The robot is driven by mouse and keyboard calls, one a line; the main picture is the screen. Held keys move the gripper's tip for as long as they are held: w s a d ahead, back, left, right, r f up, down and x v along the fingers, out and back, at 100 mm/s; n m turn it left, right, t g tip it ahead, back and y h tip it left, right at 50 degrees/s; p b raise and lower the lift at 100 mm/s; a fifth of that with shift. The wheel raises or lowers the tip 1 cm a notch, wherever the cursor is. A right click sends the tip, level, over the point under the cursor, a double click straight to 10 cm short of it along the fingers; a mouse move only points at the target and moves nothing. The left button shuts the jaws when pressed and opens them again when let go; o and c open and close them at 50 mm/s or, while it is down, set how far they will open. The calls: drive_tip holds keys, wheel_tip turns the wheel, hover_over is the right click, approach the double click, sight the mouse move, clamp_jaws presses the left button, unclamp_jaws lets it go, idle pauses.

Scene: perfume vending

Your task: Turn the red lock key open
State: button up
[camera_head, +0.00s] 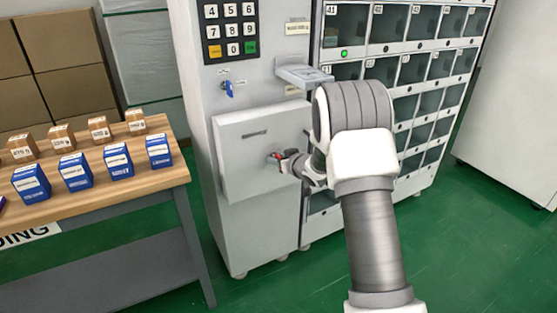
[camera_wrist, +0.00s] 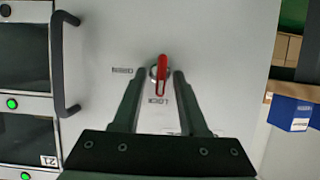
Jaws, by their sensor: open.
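The red lock key (camera_wrist: 163,78) sits in a round metal lock on a light grey panel (camera_wrist: 218,60). In the wrist view its handle points along the picture's up-down direction. My gripper (camera_wrist: 160,74) is open, with one finger on each side of the key and a small gap visible at both sides. In the head view the red key (camera_head: 279,155) shows at the right part of the cabinet's lower panel (camera_head: 240,165), with my gripper (camera_head: 286,161) right at it. The gripper partly hides the key there.
A dark handle (camera_wrist: 60,65) and locker doors are left in the wrist view. A wooden table (camera_head: 100,185) with blue boxes (camera_head: 75,171) and brown boxes stands at the left in the head view.

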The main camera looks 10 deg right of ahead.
clamp_jaws()
drive_tip(key=shift+d+r+p, duration=0.1)
drive_tip(key=shift+r+p, duration=0.05)
drive_tip(key=shift+p, duration=0.35)
drive_tip(key=shift+r+m+p, duration=0.1)
drive_tip(key=shift+m+p, duration=0.2)
drive_tip(key=shift+p, duration=0.15)
drive_tip(key=m+y+p, duration=0.1)
drive_tip(key=p, duration=0.2)
drive_tip(key=shift+d+r+p, duration=0.1)
drive_tip(key=shift+d+p, duration=0.05)
drive_tip(key=shift+p, duration=0.25)
drive_tip(key=shift+w+d+f+m+t+y+p, duration=0.15)
drive_tip(key=shift+f+m+y+p, duration=0.15)
drive_tip(key=shift+m+y, duration=1.25)
drive_tip(key=shift+s+f+m+t+y+p, duration=0.1)
drive_tip(key=shift+f+m+y+p, duration=0.4)
drive_tip(key=shift+m, duration=1.8)
drive_tip(key=shift+w+d+f+m+t+y, duration=0.15)
drive_tip(key=shift+m+y, duration=1.1)
drive_tip(key=shift+m, duration=0.7)
